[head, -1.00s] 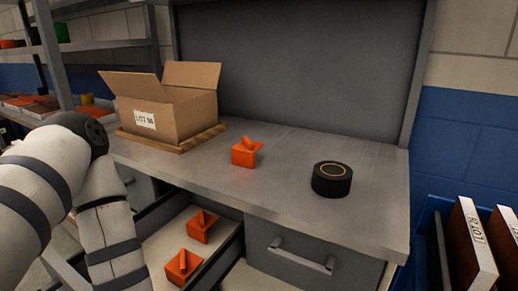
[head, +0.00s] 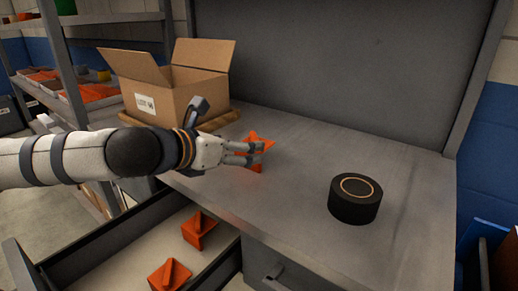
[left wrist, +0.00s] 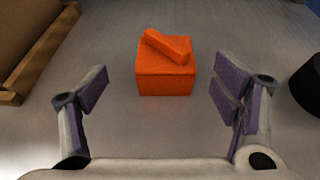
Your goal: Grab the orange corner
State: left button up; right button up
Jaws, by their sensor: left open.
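An orange corner (head: 257,146) stands on the grey workbench top, partly hidden behind my left gripper's fingers in the head view. My left gripper (head: 262,153) reaches in from the left, at the corner. In the left wrist view the orange corner (left wrist: 165,70) lies ahead, centred between the fingers and a little beyond their tips. The left gripper (left wrist: 160,88) is open and empty, with a finger to either side. Two more orange corners lie in the open drawer below, one nearer the bench (head: 199,231) and one in front (head: 170,275). My right gripper is out of view.
An open cardboard box (head: 178,92) sits on a wooden pallet (head: 222,119) at the bench's back left. A black tape roll (head: 354,199) lies to the right. The open drawer (head: 95,243) juts out below the bench. The bench between corner and roll is clear.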

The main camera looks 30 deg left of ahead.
pick_arm(q)
jog(key=x, duration=0.3)
jog(key=b+x, duration=0.1)
jog(key=x, duration=0.1)
jog(key=b+x, duration=0.1)
jog(key=x, duration=0.2)
jog(key=shift+w+d, duration=0.35)
jog(key=shift+d, duration=0.05)
jog(key=shift+w+r, duration=0.1)
jog(key=shift+w, duration=0.05)
jog(key=shift+r, duration=0.15)
jog(key=shift+c, duration=0.6)
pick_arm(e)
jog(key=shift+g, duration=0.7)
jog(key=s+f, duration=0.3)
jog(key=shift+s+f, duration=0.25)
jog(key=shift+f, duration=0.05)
pick_arm(q)
jog(key=c, duration=1.1)
